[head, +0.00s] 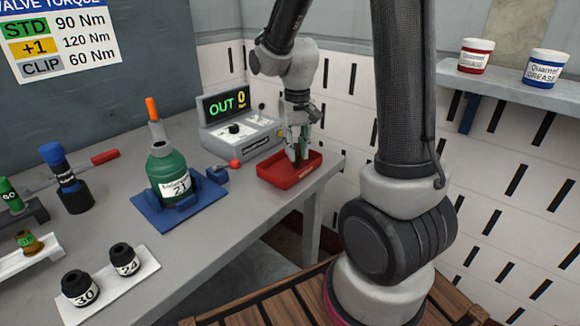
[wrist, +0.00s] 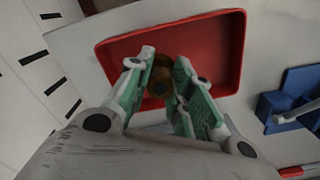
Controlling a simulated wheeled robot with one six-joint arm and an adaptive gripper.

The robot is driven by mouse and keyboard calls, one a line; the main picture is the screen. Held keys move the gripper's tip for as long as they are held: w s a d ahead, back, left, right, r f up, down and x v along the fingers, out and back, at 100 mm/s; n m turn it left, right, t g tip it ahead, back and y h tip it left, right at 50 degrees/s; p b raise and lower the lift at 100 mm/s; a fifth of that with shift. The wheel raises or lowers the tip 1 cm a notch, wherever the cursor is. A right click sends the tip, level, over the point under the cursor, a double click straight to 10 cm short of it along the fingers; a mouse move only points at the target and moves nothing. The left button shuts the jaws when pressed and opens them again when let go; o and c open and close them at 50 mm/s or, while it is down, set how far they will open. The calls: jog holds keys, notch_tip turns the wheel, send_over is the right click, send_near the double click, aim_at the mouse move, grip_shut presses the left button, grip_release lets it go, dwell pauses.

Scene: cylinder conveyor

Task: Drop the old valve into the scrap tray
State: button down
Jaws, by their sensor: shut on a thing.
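The old valve (wrist: 160,80) is a dark brass piece between my fingertips in the wrist view; much of it is hidden by the fingers. My gripper (wrist: 158,72) has green-padded fingers shut on it. In the head view my gripper (head: 299,160) points down over the scrap tray, and the valve is hard to make out there. The scrap tray (head: 290,182) is a shallow red tray near the bench's right corner. It also shows in the wrist view (wrist: 215,60), with its floor behind the fingertips. I cannot tell whether the valve touches the tray floor.
A green cylinder (head: 170,172) labelled 21 stands in a blue holder (head: 180,213) left of the tray. A grey box with an OUT 0 display (head: 228,103) stands behind. Black sockets (head: 80,288) sit on a white plate at front left. A wall shelf (head: 510,85) holds two tubs.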

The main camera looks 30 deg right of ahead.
jog(key=shift+f, duration=0.15)
jog(key=c, duration=1.2)
grip_release()
notch_tip(320, 180, up, 12)
jog(key=shift+r, duration=0.1)
jog(key=s+r+t, duration=0.1)
jog(key=s, duration=0.5)
jog(key=s+d+r+n+t, duration=0.1)
jog(key=s+t, duration=0.1)
jog(key=s, duration=0.4)
jog(key=s+r+t, duration=0.1)
jog(key=s, duration=0.5)
jog(key=shift+s+d+n, duration=0.3)
jog(key=shift+s+d, duration=0.1)
